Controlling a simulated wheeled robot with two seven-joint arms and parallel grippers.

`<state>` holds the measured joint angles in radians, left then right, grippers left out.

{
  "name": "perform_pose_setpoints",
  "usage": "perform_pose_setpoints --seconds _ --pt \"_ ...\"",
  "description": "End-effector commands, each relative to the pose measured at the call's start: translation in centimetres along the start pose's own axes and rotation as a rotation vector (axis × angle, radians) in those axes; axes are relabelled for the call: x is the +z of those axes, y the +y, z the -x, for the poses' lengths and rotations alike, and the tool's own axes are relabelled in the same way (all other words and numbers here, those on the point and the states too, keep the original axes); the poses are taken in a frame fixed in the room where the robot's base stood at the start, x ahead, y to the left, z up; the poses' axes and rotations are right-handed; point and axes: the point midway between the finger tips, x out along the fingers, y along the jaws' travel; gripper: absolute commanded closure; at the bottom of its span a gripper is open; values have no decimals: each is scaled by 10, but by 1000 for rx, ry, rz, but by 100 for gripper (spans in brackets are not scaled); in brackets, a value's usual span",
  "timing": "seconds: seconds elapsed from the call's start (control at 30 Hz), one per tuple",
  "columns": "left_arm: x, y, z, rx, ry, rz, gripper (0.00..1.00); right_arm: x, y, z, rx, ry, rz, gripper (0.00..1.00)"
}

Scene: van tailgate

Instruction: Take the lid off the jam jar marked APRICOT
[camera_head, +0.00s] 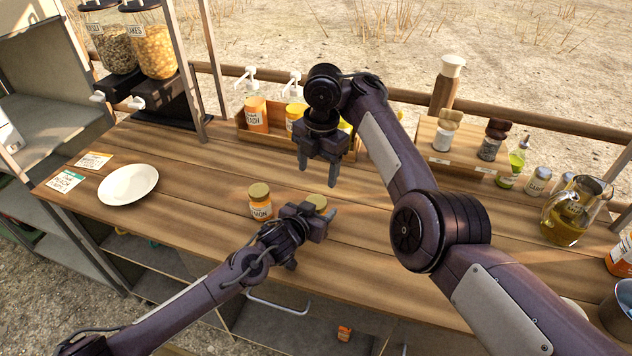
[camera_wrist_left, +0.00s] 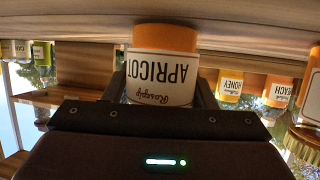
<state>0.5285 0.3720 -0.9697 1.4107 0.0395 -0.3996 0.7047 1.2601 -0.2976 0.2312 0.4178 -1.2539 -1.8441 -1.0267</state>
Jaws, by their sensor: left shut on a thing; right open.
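The APRICOT jar (camera_wrist_left: 160,80) stands upright on the wooden counter. The left wrist view shows it upside down, with orange contents and a white label. My left gripper (camera_head: 316,213) is shut on the jar; its fingers flank the jar in the left wrist view (camera_wrist_left: 160,95). In the head view only the jar's gold lid (camera_head: 317,201) shows beside the gripper, which hides most of the body. The lid appears to be on. My right gripper (camera_head: 318,172) is open and empty, pointing down above the counter, behind the jar.
Another gold-lidded jar (camera_head: 260,203) stands just left of the held one. A white plate (camera_head: 128,184) lies at the left. A wooden box (camera_head: 243,133) with pump bottles is behind. A raised shelf (camera_head: 470,165) and an oil jug (camera_head: 566,222) are at the right.

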Motion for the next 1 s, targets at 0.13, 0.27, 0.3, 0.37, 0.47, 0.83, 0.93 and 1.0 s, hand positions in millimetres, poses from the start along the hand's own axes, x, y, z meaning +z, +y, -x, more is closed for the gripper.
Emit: perform_pose_setpoints --seconds 0.13,0.27,0.3,0.37,0.47,0.83,0.93,1.0 --pt "-1 0 0 -1 2 0 100 12 2 0 50 32 -374 36" --pt "-1 0 0 -1 2 0 100 23 5 2 88 72 -714 36" --pt "-1 0 0 -1 2 0 100 26 6 2 98 87 -816 36" --pt "-1 0 0 0 2 0 100 29 7 2 107 106 -965 36" --pt "-1 0 0 0 2 0 100 33 8 3 109 133 -1203 36" --pt "-1 0 0 0 2 0 100 17 6 1 27 113 -1973 36" --pt "-1 0 0 0 3 1 100 12 5 0 10 87 -2173 36" --pt "-1 0 0 0 3 1 100 8 4 0 3 68 -2315 36"
